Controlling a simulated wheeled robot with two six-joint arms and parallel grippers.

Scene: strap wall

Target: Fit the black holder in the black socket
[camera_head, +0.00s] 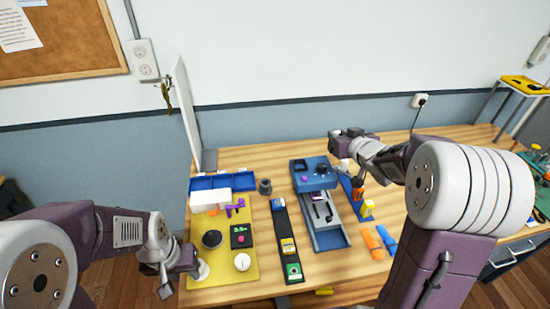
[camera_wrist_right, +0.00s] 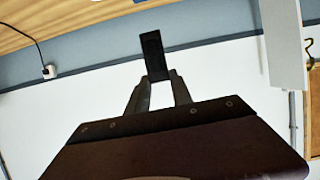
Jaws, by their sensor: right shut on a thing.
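My right gripper (camera_wrist_right: 158,90) is shut on a black block-like piece, which I take to be the black holder (camera_wrist_right: 153,55). The piece sticks out beyond the fingertips, with the wall behind it. In the head view the right gripper (camera_head: 338,143) is raised above the back of the table, near the blue device (camera_head: 313,180); the piece is hard to make out there. I cannot tell for sure which part is the black socket. My left gripper (camera_head: 178,272) is at the front left edge of the yellow board; its finger opening is unclear.
A black strip (camera_head: 283,228), a grey cup (camera_head: 265,186) and blue bins (camera_head: 203,184) stand nearby. Orange and blue pieces lie right.

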